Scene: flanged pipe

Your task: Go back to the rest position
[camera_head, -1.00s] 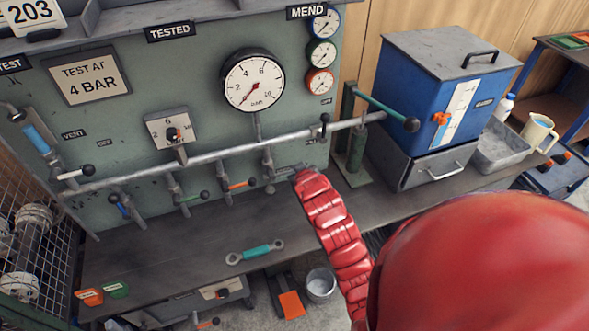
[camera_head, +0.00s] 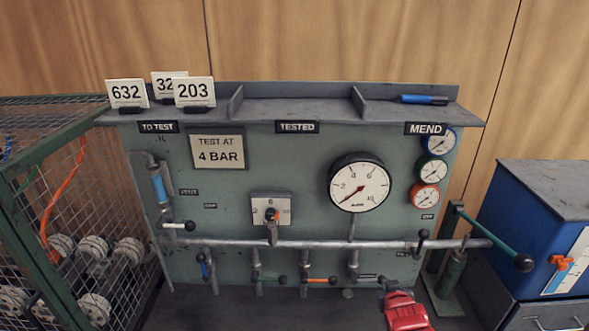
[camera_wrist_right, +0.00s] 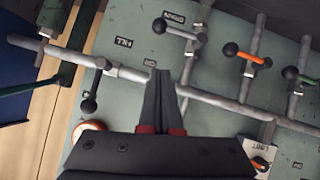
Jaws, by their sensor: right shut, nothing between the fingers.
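My right gripper (camera_head: 390,286) is in front of the lower right of the green test panel (camera_head: 300,215), just below the grey horizontal pipe (camera_head: 320,244). In the right wrist view its two dark fingers (camera_wrist_right: 160,82) are together, with nothing between them. The pipe and its lever valves pass behind the fingers there; I cannot tell whether they touch. Red parts of my right arm show at the bottom of the head view. My left gripper is not in view.
A round gauge (camera_head: 360,183) is on the panel. Number cards (camera_head: 127,93) and a blue marker (camera_head: 424,99) are on the top shelf. A wire cage (camera_head: 75,200) stands at left and a blue box (camera_head: 540,225) at right. A green lever (camera_head: 495,243) sticks out near the box.

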